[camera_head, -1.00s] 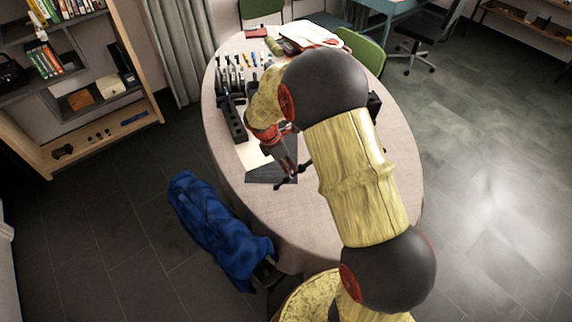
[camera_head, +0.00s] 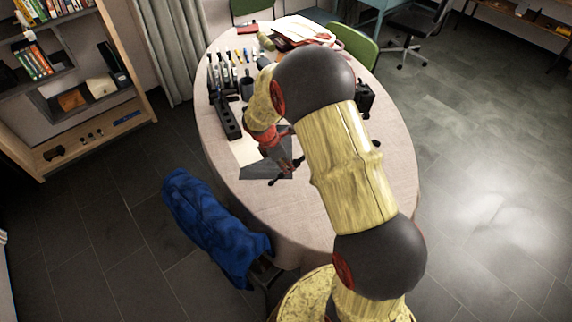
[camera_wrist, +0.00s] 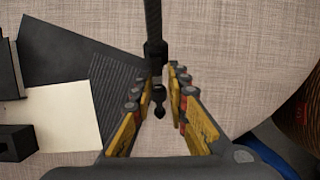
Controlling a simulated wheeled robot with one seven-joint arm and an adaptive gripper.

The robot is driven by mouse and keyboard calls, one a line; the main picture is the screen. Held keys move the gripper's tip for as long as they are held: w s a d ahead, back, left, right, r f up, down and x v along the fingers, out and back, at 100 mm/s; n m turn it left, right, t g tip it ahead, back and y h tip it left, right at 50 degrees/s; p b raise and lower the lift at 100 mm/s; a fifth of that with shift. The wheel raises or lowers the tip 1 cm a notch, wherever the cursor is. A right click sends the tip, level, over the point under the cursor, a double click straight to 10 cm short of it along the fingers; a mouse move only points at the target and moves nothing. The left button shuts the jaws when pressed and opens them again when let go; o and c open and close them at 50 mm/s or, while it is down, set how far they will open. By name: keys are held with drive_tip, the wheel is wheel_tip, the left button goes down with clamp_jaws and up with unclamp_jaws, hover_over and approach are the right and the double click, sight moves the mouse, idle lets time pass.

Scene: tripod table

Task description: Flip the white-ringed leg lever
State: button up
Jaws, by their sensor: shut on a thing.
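My gripper (camera_wrist: 160,74) is over the table, its yellow-padded fingers on either side of a dark tripod leg (camera_wrist: 153,22). The leg runs down from the top edge of the wrist view to a thick black collar (camera_wrist: 155,52) at the fingertips. A small black knob (camera_wrist: 158,97) lies between the fingers. The fingers are closed in on the leg part at their tips. I cannot make out a white ring or which piece is the lever. In the head view, my gripper (camera_head: 283,160) is near a black leg end (camera_head: 273,182); my arm hides most of the tripod.
Dark grey sheets (camera_wrist: 65,50) and a cream sheet (camera_wrist: 62,118) lie left of the gripper. A black rack (camera_head: 228,118) and pens stand at the table's left. A blue-draped chair (camera_head: 210,225) stands at the near left edge. The near tabletop (camera_head: 290,225) is clear.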

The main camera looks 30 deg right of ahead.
drive_tip(key=shift+w+a+r+p, duration=0.1)
drive_tip(key=shift+w+r+p, duration=0.2)
drive_tip(key=shift+r+p, duration=0.15)
drive_tip(key=shift+c, duration=0.8)
drive_tip(key=shift+s+a, duration=0.1)
drive_tip(key=shift+s, duration=0.1)
drive_tip(key=shift+r+p, duration=1)
drive_tip(key=shift+p, duration=0.4)
clamp_jaws()
drive_tip(key=shift+d+r+p, duration=0.25)
drive_tip(key=shift+r+p, duration=0.35)
drive_tip(key=shift+p, duration=0.15)
drive_tip(key=shift+d+r, duration=0.15)
drive_tip(key=shift+r+p, duration=0.1)
drive_tip(key=shift+p, duration=0.25)
drive_tip(key=shift+d+r+p, duration=0.3)
drive_tip(key=shift+d+p, duration=0.2)
idle(0.3)
drive_tip(key=shift+o, duration=0.5)
unclamp_jaws()
